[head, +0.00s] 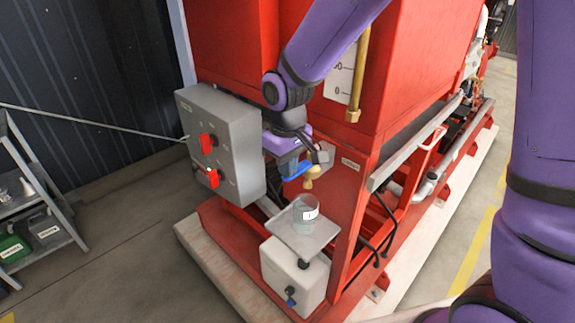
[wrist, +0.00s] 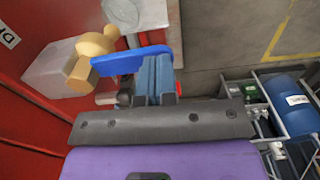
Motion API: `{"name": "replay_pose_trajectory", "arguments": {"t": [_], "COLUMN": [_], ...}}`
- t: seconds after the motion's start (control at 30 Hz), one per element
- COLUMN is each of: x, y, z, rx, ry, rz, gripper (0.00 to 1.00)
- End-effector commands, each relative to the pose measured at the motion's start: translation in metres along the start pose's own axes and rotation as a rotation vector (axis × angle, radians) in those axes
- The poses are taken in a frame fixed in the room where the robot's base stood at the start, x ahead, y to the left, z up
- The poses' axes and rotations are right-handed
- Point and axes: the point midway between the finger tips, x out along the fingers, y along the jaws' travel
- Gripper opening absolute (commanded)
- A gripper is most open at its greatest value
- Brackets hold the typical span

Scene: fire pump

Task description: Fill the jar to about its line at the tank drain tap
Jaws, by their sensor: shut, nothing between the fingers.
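The clear jar (head: 305,209) with a white label stands upright on a small grey tray (head: 325,232), below the brass drain tap (head: 312,177). I cannot make out its liquid level, and no stream shows. The tap has a blue lever (head: 294,172). In the wrist view the lever (wrist: 130,61) reaches from the brass tap (wrist: 92,55) to my gripper (wrist: 155,75). The jar (wrist: 122,13) is partly cut off at the top there. My gripper is shut and empty, its fingers at or touching the lever's end; contact is unclear.
A grey control box (head: 220,145) with red handles stands left of my gripper. A white container (head: 290,278) sits under the tray. The red tank (head: 240,45) rises behind the tap. A shelf (head: 40,215) with jugs stands far left; the floor between is clear.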

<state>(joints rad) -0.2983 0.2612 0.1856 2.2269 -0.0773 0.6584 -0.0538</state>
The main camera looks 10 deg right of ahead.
Motion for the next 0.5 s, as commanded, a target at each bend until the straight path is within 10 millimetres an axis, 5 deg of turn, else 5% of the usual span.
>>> {"name": "replay_pose_trajectory", "arguments": {"t": [0.5], "x": [0.0045], "y": [-0.0033], "z": [0.0], "rx": [-0.005], "ry": [-0.001], "rz": [0.068], "gripper": [0.0]}}
